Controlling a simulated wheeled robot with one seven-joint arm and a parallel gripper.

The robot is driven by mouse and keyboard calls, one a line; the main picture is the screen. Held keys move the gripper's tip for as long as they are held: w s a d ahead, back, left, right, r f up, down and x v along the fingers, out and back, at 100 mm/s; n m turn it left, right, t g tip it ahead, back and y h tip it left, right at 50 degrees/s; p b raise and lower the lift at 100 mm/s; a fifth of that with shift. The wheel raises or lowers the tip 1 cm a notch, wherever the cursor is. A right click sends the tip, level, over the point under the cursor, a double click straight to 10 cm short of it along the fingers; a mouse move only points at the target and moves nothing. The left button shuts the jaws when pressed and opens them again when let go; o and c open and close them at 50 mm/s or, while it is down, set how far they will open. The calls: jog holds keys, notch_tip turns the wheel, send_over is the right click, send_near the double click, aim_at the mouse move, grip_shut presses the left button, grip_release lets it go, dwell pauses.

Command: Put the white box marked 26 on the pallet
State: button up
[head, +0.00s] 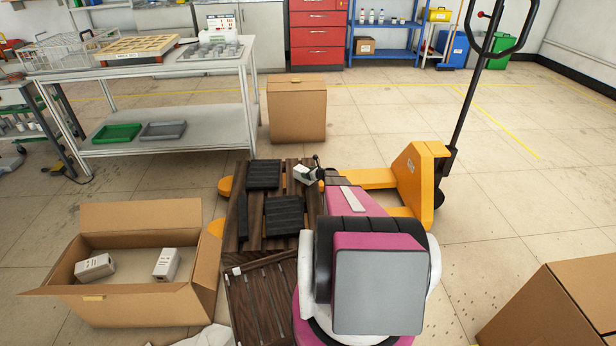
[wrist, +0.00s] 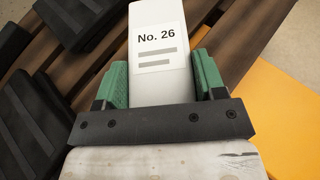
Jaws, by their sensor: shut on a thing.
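The white box (wrist: 158,72) has a label reading "No. 26". My gripper (wrist: 162,82) has its green pads on both sides of it. The box also shows in the head view (head: 305,174), at the tip of my arm over the far right part of the pallet. The wooden pallet (head: 235,215) lies in front of me with its dark slats; it also shows behind the box in the wrist view (wrist: 75,90). Whether the box touches the slats cannot be told.
Black ribbed blocks (head: 284,215) (head: 264,174) lie on the pallet. A yellow pallet jack (head: 420,180) stands to its right. An open carton (head: 140,305) with two white boxes (head: 95,267) (head: 166,264) is at left. A closed carton (head: 296,110) stands beyond the pallet.

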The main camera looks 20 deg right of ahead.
jog(key=shift+f, duration=0.8)
jog(key=shift+f, duration=0.15)
jog(key=o, duration=1.1)
